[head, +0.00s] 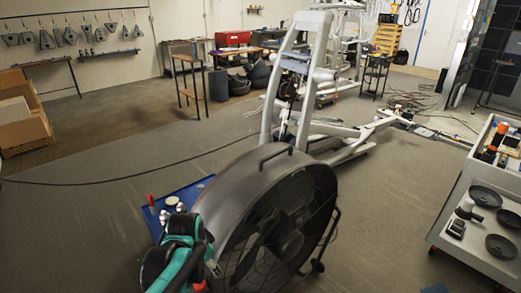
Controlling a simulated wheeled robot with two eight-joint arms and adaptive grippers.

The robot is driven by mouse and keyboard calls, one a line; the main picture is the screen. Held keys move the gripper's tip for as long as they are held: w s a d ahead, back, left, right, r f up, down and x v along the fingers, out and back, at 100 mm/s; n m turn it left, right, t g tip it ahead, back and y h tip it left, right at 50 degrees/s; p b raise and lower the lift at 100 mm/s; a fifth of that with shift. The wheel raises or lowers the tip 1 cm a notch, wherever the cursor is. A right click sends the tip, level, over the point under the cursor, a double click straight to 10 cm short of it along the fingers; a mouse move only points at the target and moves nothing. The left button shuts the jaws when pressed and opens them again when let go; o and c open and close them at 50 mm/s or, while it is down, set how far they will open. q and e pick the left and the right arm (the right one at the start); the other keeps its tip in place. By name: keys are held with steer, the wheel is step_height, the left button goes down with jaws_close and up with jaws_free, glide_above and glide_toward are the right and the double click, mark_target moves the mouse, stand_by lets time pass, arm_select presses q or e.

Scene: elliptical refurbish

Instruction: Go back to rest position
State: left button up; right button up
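A pale grey elliptical machine (331,128) stands upright on the floor in the middle, behind a large black drum fan. Its near left part is hidden by the fan.
The drum fan (262,222) fills the near middle. A blue tray (153,222) with small containers lies behind. A grey cart (478,225) stands right. Cables cross the floor. Floor at left is mostly clear.

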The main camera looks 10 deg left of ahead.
arm_select(q)
steer(key=s+d+r+n+t, duration=0.1)
steer(key=s+d+r+n, duration=0.1)
steer(key=s, duration=0.4)
steer(key=s+d+r+n+t, duration=0.1)
steer(key=s+d+n+t, duration=0.1)
steer(key=s+d+n, duration=0.1)
steer(key=shift+s+d+r+n, duration=0.35)
steer(key=shift+s+n, duration=0.55)
steer(key=shift+s, duration=0.5)
